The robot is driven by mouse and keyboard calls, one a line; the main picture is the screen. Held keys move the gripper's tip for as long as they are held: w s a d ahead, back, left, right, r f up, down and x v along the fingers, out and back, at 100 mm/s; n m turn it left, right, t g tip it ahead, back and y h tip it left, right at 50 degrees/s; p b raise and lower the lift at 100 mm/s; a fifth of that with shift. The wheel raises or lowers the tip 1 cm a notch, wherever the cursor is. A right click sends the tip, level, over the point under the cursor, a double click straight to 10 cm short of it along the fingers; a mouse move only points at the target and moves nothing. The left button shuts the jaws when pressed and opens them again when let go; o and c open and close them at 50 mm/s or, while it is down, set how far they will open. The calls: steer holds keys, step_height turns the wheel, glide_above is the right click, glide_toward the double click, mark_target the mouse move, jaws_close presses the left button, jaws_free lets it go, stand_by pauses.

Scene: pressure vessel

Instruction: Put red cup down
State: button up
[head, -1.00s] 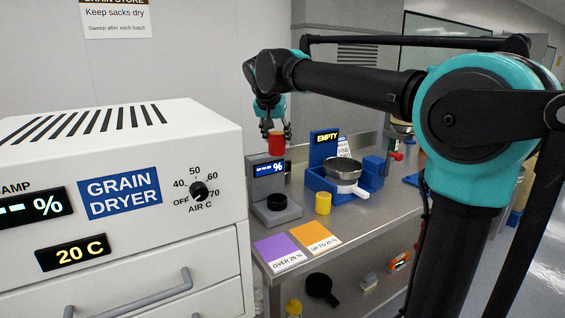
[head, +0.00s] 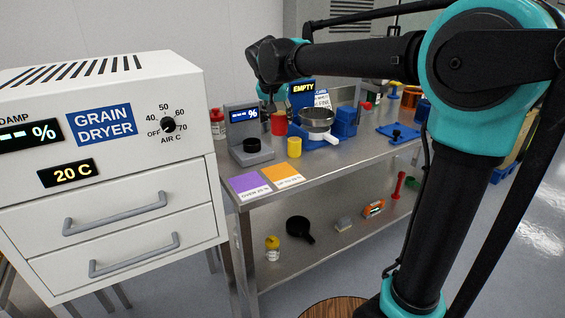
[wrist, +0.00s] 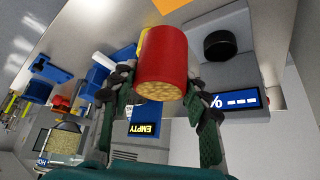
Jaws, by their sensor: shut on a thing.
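The red cup (head: 279,125) is at the workbench, between the grey moisture meter (head: 247,135) and the blue stand with the EMPTY display (head: 303,97). In the wrist view the red cup (wrist: 163,52) fills the space between my fingers, and pale grain shows in its mouth. My gripper (head: 272,103) is above and around the cup, shut on it. The fingers (wrist: 160,82) lie on both sides of the cup. The cup looks upright and low over the bench top; I cannot tell whether its base touches.
A yellow cup (head: 294,147) stands just in front of the red cup. A metal pan (head: 317,118) sits on the blue stand to the right. Purple (head: 247,186) and orange (head: 282,175) cards lie at the front edge. The white grain dryer (head: 105,175) stands left.

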step_height(320, 180, down, 15)
steer(key=shift+f, duration=0.1)
stand_by(0.4)
steer(key=o, duration=1.3)
steer(key=shift+f, duration=0.1)
steer(key=v, duration=1.2)
steer(key=s+d+f+g, duration=0.1)
steer(key=d+f, duration=0.2)
steer(key=d, duration=0.2)
steer(key=s+d+f, duration=0.2)
steer(key=d+f, duration=0.2)
steer(key=d, duration=0.2)
steer(key=s+d+f, duration=0.5)
steer(key=s, duration=0.1)
steer(key=s+d+f+n, duration=0.1)
steer(key=s+d+f, duration=0.4)
steer(key=s+f, duration=0.1)
steer(key=s+d+f+n+g+y, duration=0.1)
steer(key=s+d+f, duration=0.4)
steer(key=s+d, duration=0.1)
steer(key=shift+d+f, duration=0.1)
steer(key=shift+f, duration=0.15)
